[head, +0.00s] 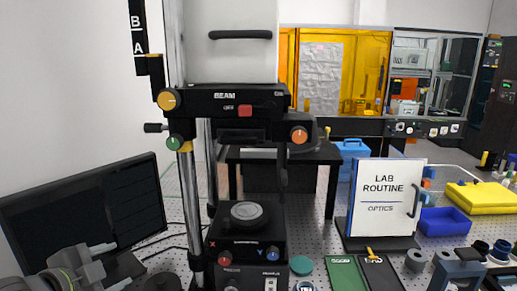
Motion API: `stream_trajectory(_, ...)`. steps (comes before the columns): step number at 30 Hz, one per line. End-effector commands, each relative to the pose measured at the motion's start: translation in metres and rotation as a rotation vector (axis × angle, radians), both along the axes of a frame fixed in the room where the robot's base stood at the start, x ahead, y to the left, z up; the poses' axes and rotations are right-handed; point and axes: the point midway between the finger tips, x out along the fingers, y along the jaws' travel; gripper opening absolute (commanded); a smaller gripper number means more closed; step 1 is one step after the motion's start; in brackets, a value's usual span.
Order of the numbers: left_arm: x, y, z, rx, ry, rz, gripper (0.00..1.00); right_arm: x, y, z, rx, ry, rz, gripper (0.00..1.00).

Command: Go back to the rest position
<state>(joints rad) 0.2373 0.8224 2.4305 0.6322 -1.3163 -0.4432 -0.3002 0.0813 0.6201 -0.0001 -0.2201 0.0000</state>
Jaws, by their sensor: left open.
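My left gripper (108,265) is in the lower left corner of the head view, in front of the dark monitor. It is open, with nothing seen between its fingers. It is left of the interferometer (228,130) and apart from it as far as this view shows. A round grey disc (246,211) lies on the interferometer's black stage (245,240). My right gripper is not in view.
The monitor (85,210) stands at left. A lab routine board (386,198) stands right of the interferometer, with green and black mats (347,275) before it. A blue bin (445,221) and a yellow case (482,197) are farther right. Small parts crowd the lower right.

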Motion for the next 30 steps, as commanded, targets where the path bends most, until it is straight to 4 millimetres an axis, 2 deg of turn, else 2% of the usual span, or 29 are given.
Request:
stream_trajectory(1,-0.011,0.001,-0.032,-0.056,0.065,0.054,0.59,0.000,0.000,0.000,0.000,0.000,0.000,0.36)
stream_trajectory(3,-0.027,0.005,-0.069,-0.121,0.144,0.143,0.59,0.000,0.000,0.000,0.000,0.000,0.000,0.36)
stream_trajectory(8,-0.078,0.013,-0.147,-0.259,0.325,0.373,0.59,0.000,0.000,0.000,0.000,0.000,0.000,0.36)
stream_trajectory(9,-0.093,0.014,-0.165,-0.290,0.369,0.435,0.59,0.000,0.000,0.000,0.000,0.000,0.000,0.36)
stream_trajectory(12,-0.133,0.017,-0.202,-0.354,0.469,0.589,0.59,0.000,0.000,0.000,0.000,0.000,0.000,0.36)
stream_trajectory(18,-0.205,0.017,-0.249,-0.431,0.618,0.853,0.59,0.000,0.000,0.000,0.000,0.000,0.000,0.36)
stream_trajectory(23,-0.258,0.015,-0.272,-0.467,0.714,1.044,0.59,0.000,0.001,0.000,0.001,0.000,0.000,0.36)
stream_trajectory(24,-0.264,0.015,-0.279,-0.469,0.725,1.073,0.59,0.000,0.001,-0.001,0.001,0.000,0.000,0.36)
stream_trajectory(30,-0.246,0.022,-0.334,-0.458,0.742,1.064,0.59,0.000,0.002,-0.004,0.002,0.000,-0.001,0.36)
